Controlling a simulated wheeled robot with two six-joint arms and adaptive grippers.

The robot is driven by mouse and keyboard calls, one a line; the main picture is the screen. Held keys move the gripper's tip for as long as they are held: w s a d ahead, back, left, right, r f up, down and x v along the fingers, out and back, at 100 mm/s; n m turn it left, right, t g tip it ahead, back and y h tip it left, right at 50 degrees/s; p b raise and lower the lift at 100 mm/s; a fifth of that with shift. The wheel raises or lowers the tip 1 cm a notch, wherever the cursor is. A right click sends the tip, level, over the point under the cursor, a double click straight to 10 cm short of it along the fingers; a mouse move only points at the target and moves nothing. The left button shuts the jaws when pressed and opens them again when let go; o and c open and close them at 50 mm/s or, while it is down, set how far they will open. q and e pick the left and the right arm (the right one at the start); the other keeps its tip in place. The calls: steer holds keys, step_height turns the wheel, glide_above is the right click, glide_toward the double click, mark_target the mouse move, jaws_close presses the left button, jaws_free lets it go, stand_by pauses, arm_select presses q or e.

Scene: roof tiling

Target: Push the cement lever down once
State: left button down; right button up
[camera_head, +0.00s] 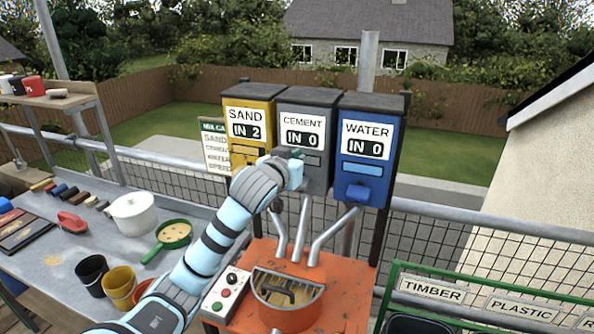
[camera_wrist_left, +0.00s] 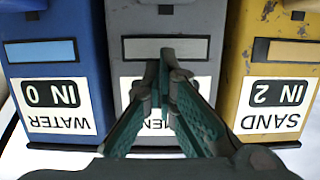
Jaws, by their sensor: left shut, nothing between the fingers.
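The grey cement dispenser (camera_head: 315,99) stands between the sand and water ones, and its display reads IN 0. My left gripper (camera_head: 292,154) is at its front, just under the display. The gripper is shut and empty. In the left wrist view, which is upside down, its fingertips (camera_wrist_left: 166,58) lie over the grey cement front (camera_wrist_left: 120,22) near the slot window. I cannot tell whether they touch it. The cement lever is not clearly visible in the head view, where my gripper covers part of the front. My right gripper is not in view.
The yellow sand dispenser (camera_head: 250,97) reads IN 2. The blue water dispenser (camera_head: 397,129) reads IN 0 and has a blue lever (camera_head: 358,194). Pipes run down to the orange mixer (camera_head: 345,289). A bench (camera_head: 60,268) with a pot, pan and cups is at left.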

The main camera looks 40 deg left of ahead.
arm_select(q)
steer(key=f, duration=0.3)
steer(key=shift+s+f, duration=0.2)
steer(key=shift+f, duration=0.1)
